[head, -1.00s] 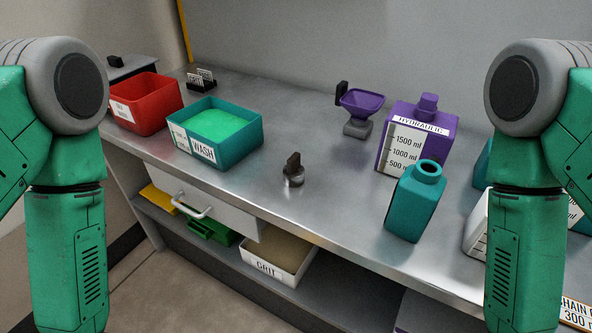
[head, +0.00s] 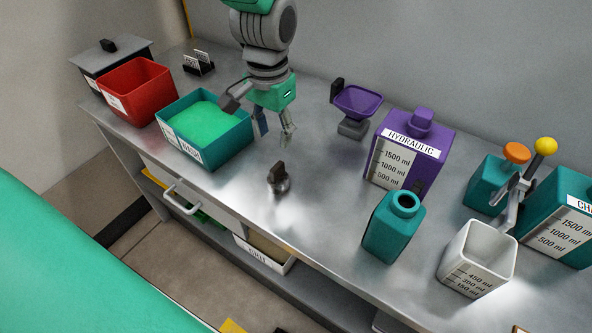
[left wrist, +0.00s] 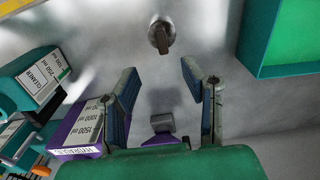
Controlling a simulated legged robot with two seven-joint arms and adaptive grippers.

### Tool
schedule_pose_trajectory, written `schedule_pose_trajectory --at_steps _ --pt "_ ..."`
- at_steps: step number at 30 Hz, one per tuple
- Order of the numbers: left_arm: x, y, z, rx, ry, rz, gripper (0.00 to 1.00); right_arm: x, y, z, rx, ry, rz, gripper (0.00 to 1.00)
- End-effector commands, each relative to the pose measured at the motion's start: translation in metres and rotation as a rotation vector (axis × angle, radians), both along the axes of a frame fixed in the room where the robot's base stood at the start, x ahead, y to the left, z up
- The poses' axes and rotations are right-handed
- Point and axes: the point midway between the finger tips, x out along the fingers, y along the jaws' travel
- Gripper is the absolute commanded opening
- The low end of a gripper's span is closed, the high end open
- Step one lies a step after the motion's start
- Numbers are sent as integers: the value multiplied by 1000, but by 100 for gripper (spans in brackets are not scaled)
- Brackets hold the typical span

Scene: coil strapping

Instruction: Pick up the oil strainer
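A small round metal piece with an upright dark grip (head: 278,180) stands on the bench; it also shows in the left wrist view (left wrist: 160,38). A purple square funnel-like cup (head: 358,101) with a black handle sits on a grey stand; part shows in the left wrist view (left wrist: 160,138). Neither is labelled, so I cannot tell for sure which is the oil strainer. My left gripper (head: 274,138) points down above the bench, open and empty, behind the dark-gripped piece and left of the purple cup. In the left wrist view its fingers (left wrist: 158,75) are apart. My right gripper is out of view.
A teal WASH tub (head: 235,142) with green liquid is left of the gripper, with a red bin (head: 137,86) beyond. A purple HYDRAULIC container (head: 408,155), a teal bottle (head: 393,232) and a white measuring cup (head: 477,262) stand right. The bench between is clear.

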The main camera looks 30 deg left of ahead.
Motion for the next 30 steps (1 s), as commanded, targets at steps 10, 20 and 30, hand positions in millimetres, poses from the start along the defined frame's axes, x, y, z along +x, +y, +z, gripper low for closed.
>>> schedule_pose_trajectory --at_steps 10,20,30 --pt "1 -7 -64 9 3 0 38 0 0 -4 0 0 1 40" --pt "3 -3 -96 6 4 0 38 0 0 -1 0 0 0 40" --pt "4 -1 -124 5 0 1 38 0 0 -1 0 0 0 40"
